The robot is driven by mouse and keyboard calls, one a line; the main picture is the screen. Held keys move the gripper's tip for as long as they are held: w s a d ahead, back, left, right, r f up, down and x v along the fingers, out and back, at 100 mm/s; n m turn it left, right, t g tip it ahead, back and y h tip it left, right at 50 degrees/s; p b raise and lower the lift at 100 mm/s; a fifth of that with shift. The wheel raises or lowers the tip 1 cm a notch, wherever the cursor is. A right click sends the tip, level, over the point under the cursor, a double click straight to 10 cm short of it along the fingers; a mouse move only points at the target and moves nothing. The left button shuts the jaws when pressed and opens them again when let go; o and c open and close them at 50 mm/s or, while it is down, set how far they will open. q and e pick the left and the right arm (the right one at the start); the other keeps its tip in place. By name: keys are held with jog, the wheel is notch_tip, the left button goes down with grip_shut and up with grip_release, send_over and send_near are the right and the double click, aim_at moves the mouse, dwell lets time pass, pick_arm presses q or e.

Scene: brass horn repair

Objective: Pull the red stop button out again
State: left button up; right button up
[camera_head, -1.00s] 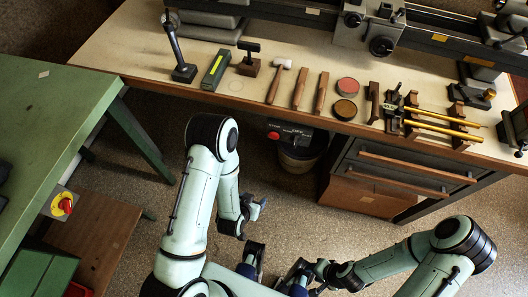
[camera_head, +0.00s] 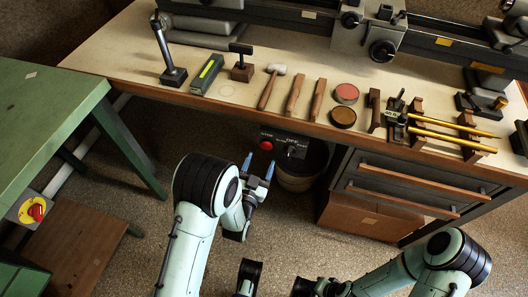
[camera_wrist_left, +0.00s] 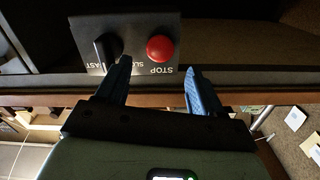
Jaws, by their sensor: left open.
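The red stop button (camera_head: 266,145) sits on a dark control panel (camera_head: 281,134) under the bench's front edge. In the left wrist view the round red button (camera_wrist_left: 160,49) shows clearly, with the word STOP upside down beside it. My left gripper (camera_head: 258,165) is open and empty, its blue fingers pointing up just below the button. In the left wrist view the open fingers (camera_wrist_left: 157,75) stand to either side of the button's line, short of it and apart from it. My right arm (camera_head: 400,275) is low at the right; its fingers are not clearly visible.
A black knob (camera_wrist_left: 108,46) sits next to the button on the panel. A bucket (camera_head: 300,170) stands under the bench, right of my left gripper.

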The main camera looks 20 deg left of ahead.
aim_at(266, 148)
pick_arm(q)
jog(key=w, duration=0.5)
jog(key=shift+d, duration=0.1)
grip_shut()
jog(key=shift+s+f+b, duration=0.15)
jog(key=shift+s+b, duration=0.1)
jog(key=shift+b, duration=0.05)
jog(key=shift+s, duration=0.5)
grip_release()
